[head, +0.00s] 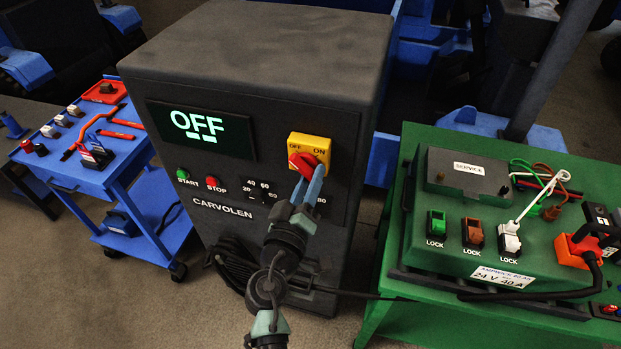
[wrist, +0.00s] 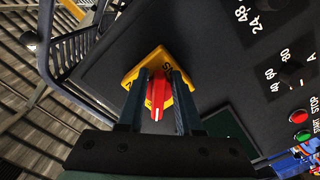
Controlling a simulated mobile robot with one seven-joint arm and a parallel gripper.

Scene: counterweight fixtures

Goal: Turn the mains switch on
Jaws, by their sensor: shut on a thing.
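The mains switch is a red rotary knob (head: 302,162) on a yellow plate (head: 317,143) marked OFF and ON, on the front of the dark CARVOLEN cabinet (head: 275,110). The cabinet's display (head: 198,128) reads OFF in lit letters. My gripper (head: 310,180) reaches up to the knob from below and partly covers it. In the wrist view the red knob (wrist: 158,92) sits between the two fingers of my gripper (wrist: 158,100), which are shut on its sides. The yellow plate (wrist: 152,62) shows behind it. The knob's exact angle is hard to tell.
Green START (head: 183,174) and red STOP (head: 212,183) buttons lie left of the switch. A green bench (head: 385,290) with a charger box (head: 470,235), levers and cables stands at right. A blue tool cart (head: 70,165) stands at left. Floor is open in front at left.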

